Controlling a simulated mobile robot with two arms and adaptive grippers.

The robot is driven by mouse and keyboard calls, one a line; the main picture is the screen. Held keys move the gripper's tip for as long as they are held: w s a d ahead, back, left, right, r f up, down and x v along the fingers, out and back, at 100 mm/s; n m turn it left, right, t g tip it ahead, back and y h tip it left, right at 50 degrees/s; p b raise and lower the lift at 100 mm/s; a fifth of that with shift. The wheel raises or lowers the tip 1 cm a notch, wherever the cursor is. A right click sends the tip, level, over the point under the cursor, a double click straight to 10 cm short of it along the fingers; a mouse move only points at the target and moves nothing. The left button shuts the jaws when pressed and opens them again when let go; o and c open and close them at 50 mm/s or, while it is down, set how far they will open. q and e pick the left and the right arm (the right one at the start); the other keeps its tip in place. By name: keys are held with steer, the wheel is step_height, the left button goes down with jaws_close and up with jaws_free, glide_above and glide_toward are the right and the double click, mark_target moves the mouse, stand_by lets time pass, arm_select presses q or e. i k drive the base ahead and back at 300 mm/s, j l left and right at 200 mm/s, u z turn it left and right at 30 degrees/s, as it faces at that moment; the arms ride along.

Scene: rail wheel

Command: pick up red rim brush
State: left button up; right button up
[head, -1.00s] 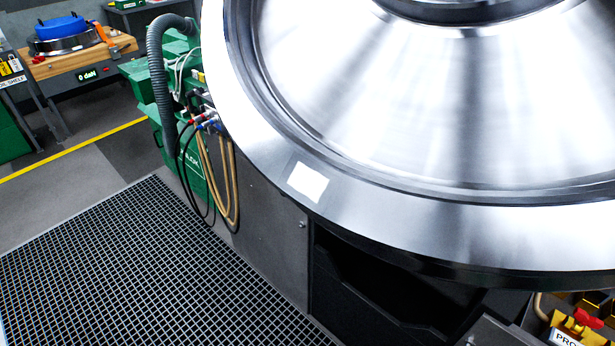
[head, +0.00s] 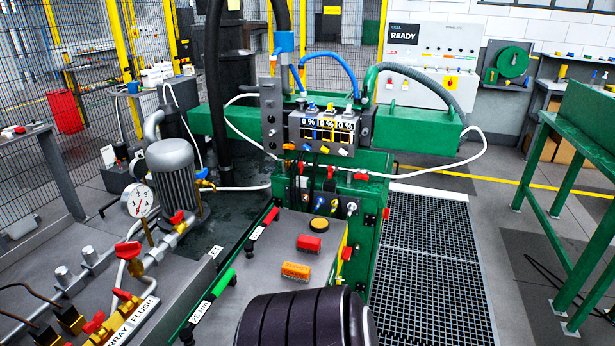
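A small red block (head: 309,243), which looks like the red rim brush, lies on the grey bench top (head: 268,262). An orange block (head: 296,271) lies just in front of it, and a round yellow-topped part (head: 319,228) is behind it. The red block is too small to make out bristles. No gripper is in view. A dark ribbed rounded part fills the bottom middle and hides the near part of the bench top; it may be part of my arm.
Black bars with red and green ends (head: 262,223) line the bench's left edge. A green machine with a percent display (head: 322,129) stands behind. Left are a pump motor (head: 174,180), gauge (head: 138,200) and red-handled valves. Floor grating (head: 430,262) lies right, then a green-legged table (head: 570,200).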

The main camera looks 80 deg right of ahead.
mark_target(310, 245)
steer(key=z, duration=2.75)
